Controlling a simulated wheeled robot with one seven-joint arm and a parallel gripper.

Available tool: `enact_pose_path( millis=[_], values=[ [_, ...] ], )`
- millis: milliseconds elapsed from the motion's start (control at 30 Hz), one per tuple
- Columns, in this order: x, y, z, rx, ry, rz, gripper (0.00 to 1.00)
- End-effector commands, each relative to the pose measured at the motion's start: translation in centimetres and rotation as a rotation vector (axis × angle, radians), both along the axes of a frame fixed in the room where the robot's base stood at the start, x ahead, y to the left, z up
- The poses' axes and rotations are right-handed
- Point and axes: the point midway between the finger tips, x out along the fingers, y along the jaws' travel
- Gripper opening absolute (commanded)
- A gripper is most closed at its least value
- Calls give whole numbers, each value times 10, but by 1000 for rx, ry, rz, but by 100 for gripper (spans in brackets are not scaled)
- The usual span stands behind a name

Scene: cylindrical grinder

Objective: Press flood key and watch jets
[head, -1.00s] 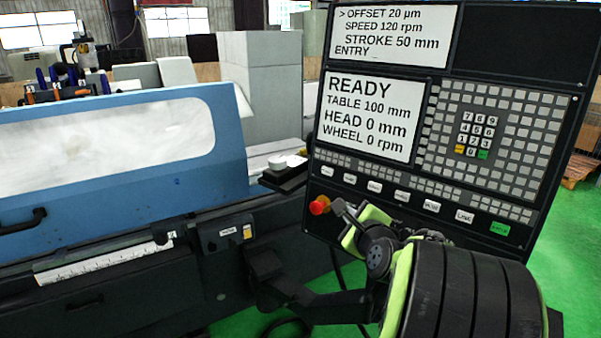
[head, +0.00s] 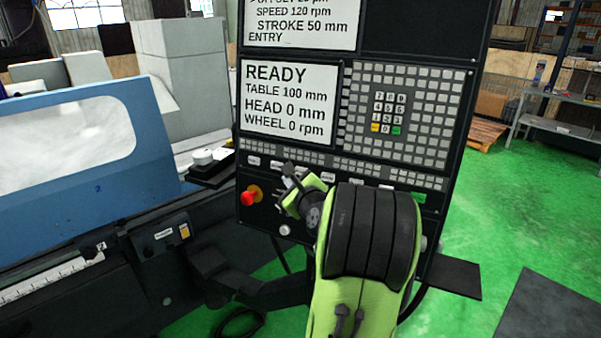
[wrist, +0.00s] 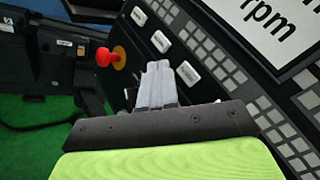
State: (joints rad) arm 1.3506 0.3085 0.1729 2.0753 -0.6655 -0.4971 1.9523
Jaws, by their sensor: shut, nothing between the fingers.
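The control panel (head: 345,135) stands in the middle of the head view, with a row of white labelled keys below its screen. In the wrist view, three white keys show: an upper one (wrist: 138,15), a middle one (wrist: 160,41) and a lower one (wrist: 189,73). Their labels are too small to read, so I cannot tell which is the flood key. My gripper (wrist: 158,70) is shut and empty, its fingertips just below the middle key and left of the lower one. It also shows in the head view (head: 289,172). I cannot tell whether it touches the panel. No jets are visible.
A red stop button (head: 250,197) sits left of my gripper on the panel. The screen (head: 290,103) reads READY, wheel 0 rpm. The blue machine cover (head: 150,150) with its window is at left. Green floor (head: 490,220) is open at right.

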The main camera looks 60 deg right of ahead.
Motion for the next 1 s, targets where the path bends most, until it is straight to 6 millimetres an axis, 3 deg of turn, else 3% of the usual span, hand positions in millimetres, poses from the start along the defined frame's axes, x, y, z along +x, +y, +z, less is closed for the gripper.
enact_pose_path(
  millis=[300,1000],
  values=[
    [6,-33,-5,0,1,1,0],
    [6,-34,-6,-1,1,0,0]
  ],
)
